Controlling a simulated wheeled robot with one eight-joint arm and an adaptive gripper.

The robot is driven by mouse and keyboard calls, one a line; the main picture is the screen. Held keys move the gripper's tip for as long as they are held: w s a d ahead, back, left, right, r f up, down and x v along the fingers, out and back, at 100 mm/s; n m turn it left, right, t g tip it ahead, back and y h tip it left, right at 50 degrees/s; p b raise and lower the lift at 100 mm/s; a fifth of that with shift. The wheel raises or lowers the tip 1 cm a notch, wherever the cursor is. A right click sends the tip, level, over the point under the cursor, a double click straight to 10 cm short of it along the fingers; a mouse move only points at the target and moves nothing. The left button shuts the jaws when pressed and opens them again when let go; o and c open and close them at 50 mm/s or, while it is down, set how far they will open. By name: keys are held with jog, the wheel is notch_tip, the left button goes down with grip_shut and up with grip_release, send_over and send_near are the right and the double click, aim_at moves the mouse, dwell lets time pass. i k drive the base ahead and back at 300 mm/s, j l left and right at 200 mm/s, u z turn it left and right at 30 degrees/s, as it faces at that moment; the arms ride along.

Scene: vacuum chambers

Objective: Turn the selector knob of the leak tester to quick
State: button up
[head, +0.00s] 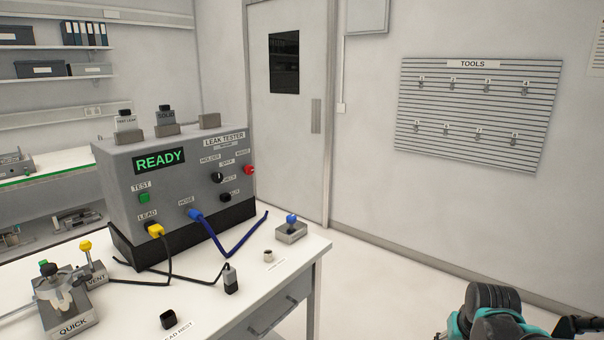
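The leak tester (185,155) is a grey box on a black base on the white bench, with a green READY display (159,161). Its selector knob (217,178) is small, round and black, on the right half of the front panel. Small labels stand around it, one of them seeming to read QUICK (227,162). The knob's pointer is too small to read surely. Part of my arm (490,310), dark and teal, shows at the bottom right, far from the tester. My gripper's fingers do not show, and nothing touches the knob.
A red knob (249,169) and another black knob (225,197) sit near the selector. Yellow (156,230) and blue (194,215) plugs with cables stick out below. A blue-topped block (291,229) and a QUICK fixture (70,312) stand on the bench (228,312). Floor right of the bench is clear.

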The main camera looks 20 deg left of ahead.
aim_at(217, 177)
jog(key=u, duration=1.7)
